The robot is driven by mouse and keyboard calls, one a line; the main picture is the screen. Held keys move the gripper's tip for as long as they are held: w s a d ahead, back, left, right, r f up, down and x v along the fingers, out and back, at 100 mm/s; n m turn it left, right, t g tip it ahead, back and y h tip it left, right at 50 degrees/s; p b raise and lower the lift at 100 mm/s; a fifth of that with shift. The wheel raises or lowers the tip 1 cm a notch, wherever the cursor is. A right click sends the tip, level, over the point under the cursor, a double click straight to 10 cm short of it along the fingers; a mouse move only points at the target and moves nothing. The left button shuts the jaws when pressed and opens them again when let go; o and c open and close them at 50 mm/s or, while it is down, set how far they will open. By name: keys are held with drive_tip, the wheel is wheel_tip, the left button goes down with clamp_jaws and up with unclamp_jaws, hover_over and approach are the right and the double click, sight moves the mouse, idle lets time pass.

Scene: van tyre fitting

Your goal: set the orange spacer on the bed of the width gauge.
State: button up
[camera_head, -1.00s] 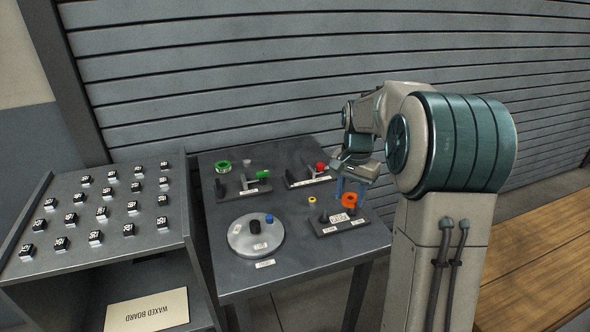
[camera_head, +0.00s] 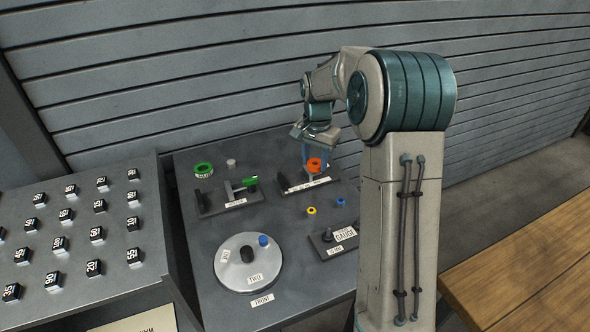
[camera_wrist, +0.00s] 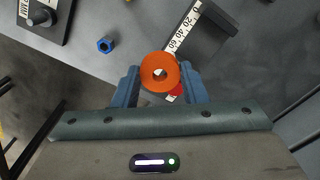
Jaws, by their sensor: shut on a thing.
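The orange spacer (camera_head: 315,164), a thick ring, is between the blue fingers of my gripper (camera_head: 314,158). In the wrist view the spacer (camera_wrist: 160,72) is held between both fingertips, its hole facing the camera. Below it is a dark fixture with a white scale strip (camera_wrist: 182,30) marked 0, 20, 40, 60; it also shows in the head view (camera_head: 307,185). I take this to be the width gauge. A red part (camera_wrist: 175,94) of it shows partly behind the spacer. The spacer appears above the fixture; the exact gap cannot be told.
A dark block labelled GAUGE (camera_head: 335,241) with a post stands at front right. A blue nut (camera_head: 340,202) and yellow ring (camera_head: 311,211) lie nearby. A green-armed fixture (camera_head: 229,197), green ring (camera_head: 204,169) and round plate (camera_head: 247,277) are left. A rack of numbered cubes (camera_head: 92,258) adjoins.

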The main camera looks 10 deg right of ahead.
drive_tip(key=p, duration=0.1)
hover_over(296, 180)
wheel_tip(296, 180, down, 4)
drive_tip(key=shift+r, duration=0.1)
drive_tip(key=shift+f+p, duration=0.4)
drive_tip(key=shift+f, duration=1.6)
drive_tip(key=shift+f, duration=0.1)
drive_tip(key=shift+w+f, duration=0.1)
drive_tip(key=shift+f, duration=0.1)
drive_tip(key=o, duration=0.7)
drive_tip(key=shift+r, duration=0.1)
drive_tip(key=shift+r, duration=0.1)
